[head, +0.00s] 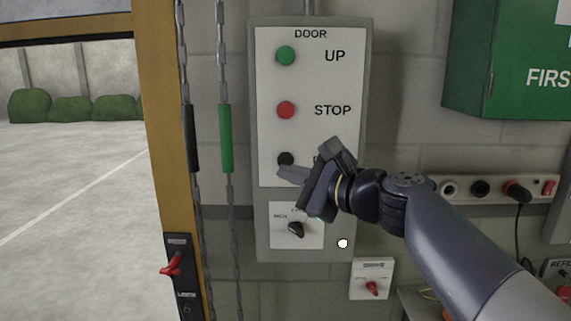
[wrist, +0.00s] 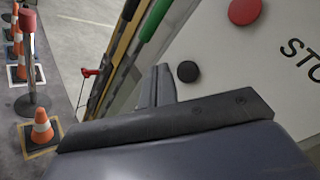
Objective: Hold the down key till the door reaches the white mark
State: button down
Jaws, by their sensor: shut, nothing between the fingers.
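The door panel (head: 311,140) on the wall has a green UP button (head: 286,56), a red STOP button (head: 286,110) and a black button (head: 286,158) below them. My gripper's arm hides the black button's label. My gripper (head: 284,174) is shut and empty, its tips just below the black button in the head view. In the wrist view the black button (wrist: 187,71) shows just right of the fingers (wrist: 160,82); I cannot tell whether they touch it. The door's lower edge (head: 65,37) crosses the opening at the upper left. I cannot make out a white mark on the door frame.
Two chains with a black grip (head: 193,138) and a green grip (head: 226,138) hang left of the panel. A rotary switch (head: 296,230) sits below the buttons. A red lock lever (head: 172,263) is at lower left. A socket strip (head: 490,188) and first-aid box (head: 508,65) are right.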

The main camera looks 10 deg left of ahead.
jog(key=shift+s+d, duration=0.25)
jog(key=shift+s, duration=0.85)
jog(key=shift+w, duration=0.1)
jog(key=shift+s+d, duration=0.25)
jog(key=shift+s, duration=0.75)
jog(key=shift+s+d, duration=0.2)
jog(key=shift+s, duration=0.75)
